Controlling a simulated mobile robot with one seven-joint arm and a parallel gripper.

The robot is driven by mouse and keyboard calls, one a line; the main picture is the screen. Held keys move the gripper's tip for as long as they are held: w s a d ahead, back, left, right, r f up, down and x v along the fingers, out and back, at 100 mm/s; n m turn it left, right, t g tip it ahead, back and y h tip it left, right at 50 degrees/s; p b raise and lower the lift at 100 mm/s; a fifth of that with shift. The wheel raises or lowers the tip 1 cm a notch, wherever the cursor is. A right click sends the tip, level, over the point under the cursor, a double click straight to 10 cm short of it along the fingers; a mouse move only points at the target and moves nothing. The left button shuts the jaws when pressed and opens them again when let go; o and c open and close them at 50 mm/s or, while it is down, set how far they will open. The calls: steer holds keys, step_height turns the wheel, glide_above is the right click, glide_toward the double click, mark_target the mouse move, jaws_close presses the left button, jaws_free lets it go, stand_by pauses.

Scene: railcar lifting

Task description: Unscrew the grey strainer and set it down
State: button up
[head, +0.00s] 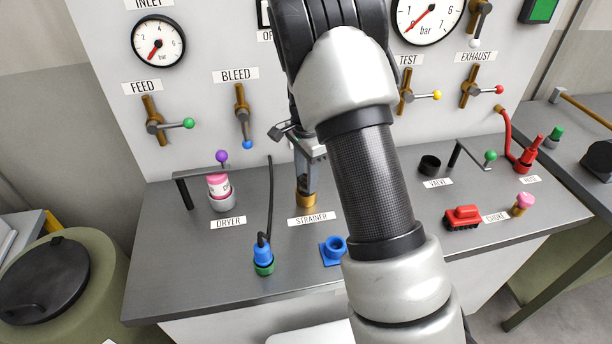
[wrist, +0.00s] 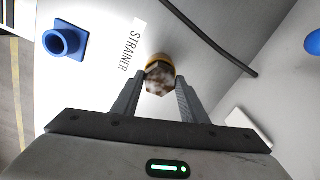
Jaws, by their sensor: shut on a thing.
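The strainer (wrist: 160,79) shows in the wrist view as a six-sided piece with a mottled, shiny top, between my two fingers. A brass collar (wrist: 157,58) lies directly behind it. In the head view the brass collar (head: 306,200) stands on the bench behind the STRAINER label (head: 311,219). My gripper (head: 307,184) points down just above that collar and is shut on the strainer, which is mostly hidden there by the fingers. I cannot tell whether the strainer is still threaded into the collar.
A blue holder (head: 333,250) stands in front right of the label; it also shows in the wrist view (wrist: 63,42). A blue-and-green plug (head: 263,256) with a black cable is to the left. The pink dryer (head: 219,187) stands further left under a bracket.

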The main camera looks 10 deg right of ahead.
steer(key=n+b, duration=0.1)
steer(key=n, duration=0.4)
steer(key=shift+n, duration=0.3)
steer(key=shift+r+p, duration=1.85)
steer(key=shift+r, duration=0.85)
